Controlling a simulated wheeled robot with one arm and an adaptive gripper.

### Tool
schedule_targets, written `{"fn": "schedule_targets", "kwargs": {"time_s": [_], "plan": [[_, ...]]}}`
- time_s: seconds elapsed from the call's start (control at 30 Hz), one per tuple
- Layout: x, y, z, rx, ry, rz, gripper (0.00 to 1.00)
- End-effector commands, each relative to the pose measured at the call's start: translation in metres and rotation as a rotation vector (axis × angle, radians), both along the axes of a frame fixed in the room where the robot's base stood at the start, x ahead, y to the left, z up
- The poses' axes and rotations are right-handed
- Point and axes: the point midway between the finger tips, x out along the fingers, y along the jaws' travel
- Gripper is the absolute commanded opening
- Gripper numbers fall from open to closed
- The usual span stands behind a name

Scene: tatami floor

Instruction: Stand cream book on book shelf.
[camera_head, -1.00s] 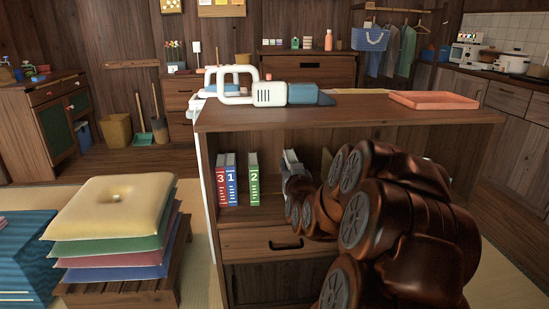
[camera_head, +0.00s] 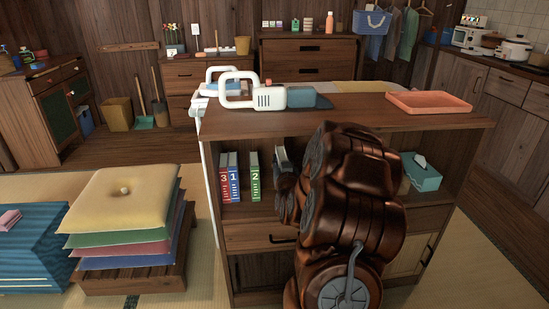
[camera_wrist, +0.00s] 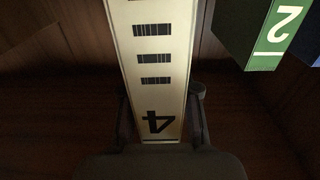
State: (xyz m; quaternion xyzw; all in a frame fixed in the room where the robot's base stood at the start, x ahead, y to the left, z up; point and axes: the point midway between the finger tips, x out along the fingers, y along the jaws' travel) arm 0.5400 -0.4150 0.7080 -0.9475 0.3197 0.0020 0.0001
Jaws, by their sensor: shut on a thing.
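The cream book (camera_wrist: 158,75) shows its spine, with a black 4 and several dark bars, in the wrist view. My gripper (camera_wrist: 160,95) is shut on it, with a finger at each side of the spine. The green book (camera_head: 254,177), marked 2, stands apart from the cream book and also shows in the wrist view (camera_wrist: 268,35).
A blue book (camera_head: 234,178) and a red book (camera_head: 224,178) stand left of the green one. A teal tissue box (camera_head: 421,174) sits at the compartment's right. The shelf top carries a white and blue appliance (camera_head: 265,95) and an orange tray (camera_head: 430,102).

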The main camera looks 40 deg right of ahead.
Motion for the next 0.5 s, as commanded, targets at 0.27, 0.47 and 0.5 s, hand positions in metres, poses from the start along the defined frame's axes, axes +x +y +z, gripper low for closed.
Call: {"fn": "schedule_targets", "kwargs": {"time_s": [0.27,0.47,0.5], "plan": [[0.034,-0.009,-0.004,-0.002,-0.005,0.001,0.0],[0.043,-0.011,-0.004,-0.003,-0.004,0.001,0.0],[0.045,-0.012,-0.004,-0.004,-0.005,0.001,0.0]]}}
